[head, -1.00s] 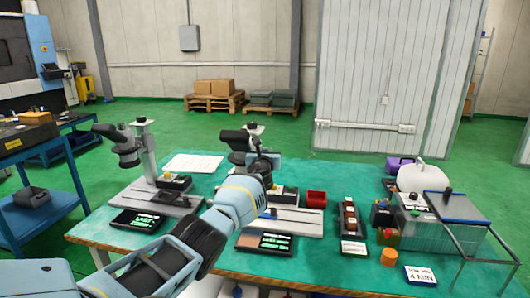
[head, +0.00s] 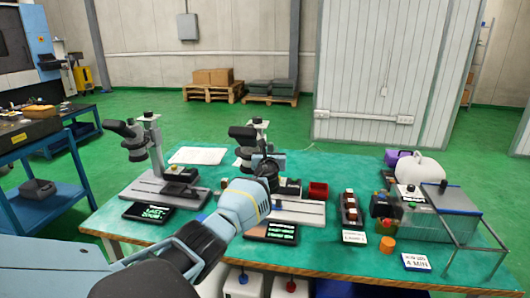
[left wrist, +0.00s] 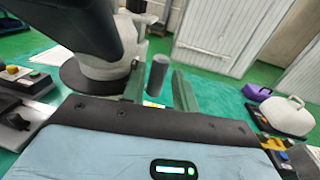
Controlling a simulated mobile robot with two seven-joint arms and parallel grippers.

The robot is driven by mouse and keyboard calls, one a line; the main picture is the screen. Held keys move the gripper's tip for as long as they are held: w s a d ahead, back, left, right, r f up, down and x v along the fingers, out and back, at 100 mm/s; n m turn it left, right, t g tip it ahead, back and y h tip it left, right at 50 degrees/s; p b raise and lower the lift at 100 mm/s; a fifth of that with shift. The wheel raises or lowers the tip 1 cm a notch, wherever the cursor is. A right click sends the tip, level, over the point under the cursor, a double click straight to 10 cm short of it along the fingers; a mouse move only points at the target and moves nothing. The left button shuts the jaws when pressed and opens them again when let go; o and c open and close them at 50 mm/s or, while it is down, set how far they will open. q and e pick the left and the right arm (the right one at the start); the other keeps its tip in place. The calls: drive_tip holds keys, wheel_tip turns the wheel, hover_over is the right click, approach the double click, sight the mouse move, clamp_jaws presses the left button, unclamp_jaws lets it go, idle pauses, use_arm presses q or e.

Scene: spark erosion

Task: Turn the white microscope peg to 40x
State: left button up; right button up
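Two microscopes stand on the table, one at the left (head: 138,143) and one in the middle (head: 242,140). My left gripper (head: 268,172) is in front of the middle one and partly hides it. In the left wrist view, a pale microscope body (left wrist: 100,62) with a black tube fills the upper left. A grey upright peg (left wrist: 158,75) appears between the two dark green fingers of my left gripper (left wrist: 160,88). The fingers are apart, with a visible gap between the peg and the right finger. I cannot tell the peg's setting. My right gripper is not in view.
Black displays with green text lie before the left (head: 152,212) and middle (head: 272,231) microscopes. A red box (head: 318,190), an orange cylinder (head: 387,244) and a framed tank (head: 440,228) stand to the right. A paper (head: 198,155) lies behind.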

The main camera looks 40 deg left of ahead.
use_arm(q)
drive_tip(key=v, duration=0.2)
drive_tip(key=shift+s+d+p, duration=0.25)
drive_tip(key=shift+s+p, duration=0.1)
